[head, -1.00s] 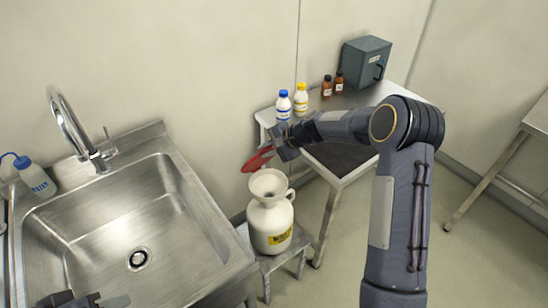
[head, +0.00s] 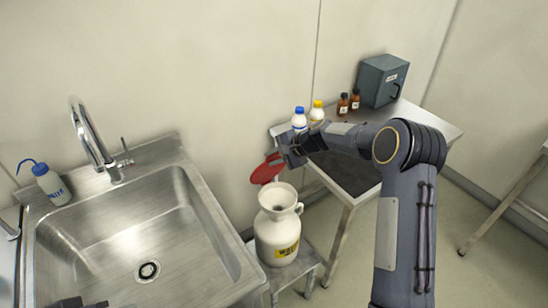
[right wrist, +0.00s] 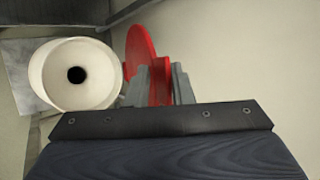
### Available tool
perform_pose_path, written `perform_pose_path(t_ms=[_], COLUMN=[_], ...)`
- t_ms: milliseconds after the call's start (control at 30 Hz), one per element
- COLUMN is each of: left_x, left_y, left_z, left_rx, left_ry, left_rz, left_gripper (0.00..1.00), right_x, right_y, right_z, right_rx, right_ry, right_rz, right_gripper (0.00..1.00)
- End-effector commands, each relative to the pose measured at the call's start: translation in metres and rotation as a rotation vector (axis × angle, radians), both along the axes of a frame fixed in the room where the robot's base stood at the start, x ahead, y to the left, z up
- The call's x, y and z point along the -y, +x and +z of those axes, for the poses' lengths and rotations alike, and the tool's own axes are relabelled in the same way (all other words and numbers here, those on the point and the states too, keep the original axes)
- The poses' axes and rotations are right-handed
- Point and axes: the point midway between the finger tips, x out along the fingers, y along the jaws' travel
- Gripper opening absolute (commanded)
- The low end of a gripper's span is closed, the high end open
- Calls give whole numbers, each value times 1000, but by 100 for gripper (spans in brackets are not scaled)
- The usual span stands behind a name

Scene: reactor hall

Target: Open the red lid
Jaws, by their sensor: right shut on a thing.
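The red lid (head: 266,170) stands tilted up at the back of the mouth of a white canister (head: 277,240) with a yellow label. The canister's mouth is uncovered, with a dark round hole inside. My right gripper (head: 285,150) is shut on the lid's red edge part. In the right wrist view the lid (right wrist: 139,45) rises steeply beside the open canister (right wrist: 60,75), and the fingers (right wrist: 159,85) pinch its red tab. A small part of my left gripper (head: 82,302) shows at the bottom edge over the sink; its jaws cannot be made out.
The canister stands on a low metal stool (head: 303,268) between a steel sink (head: 200,215) and a side table (head: 425,118). The table holds a blue-capped bottle (head: 299,120), a yellow-capped bottle (head: 317,112), brown bottles (head: 343,104) and a grey box (head: 382,80).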

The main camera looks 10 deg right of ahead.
Motion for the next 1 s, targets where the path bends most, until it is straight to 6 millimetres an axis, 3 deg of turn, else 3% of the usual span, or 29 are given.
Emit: perform_pose_path(t_ms=[33,567,600,633,1000], left_x=[0,0,0,0,0], left_y=[0,0,0,0,0], left_z=[1,1,1,1,-2], left_rx=[0,0,0,0,0], left_ry=[0,0,0,0,0], left_rz=[0,0,0,0,0], left_gripper=[36,36,36,36,36], right_x=[-1,-2,-2,-1,4], right_y=[4,4,4,4,-1], right_z=[10,11,11,11,8], right_rx=[20,21,20,21,10], right_ry=[5,4,5,4,1], right_rz=[-2,-1,-1,-1,-2], right_gripper=[0,0,22,26,27])
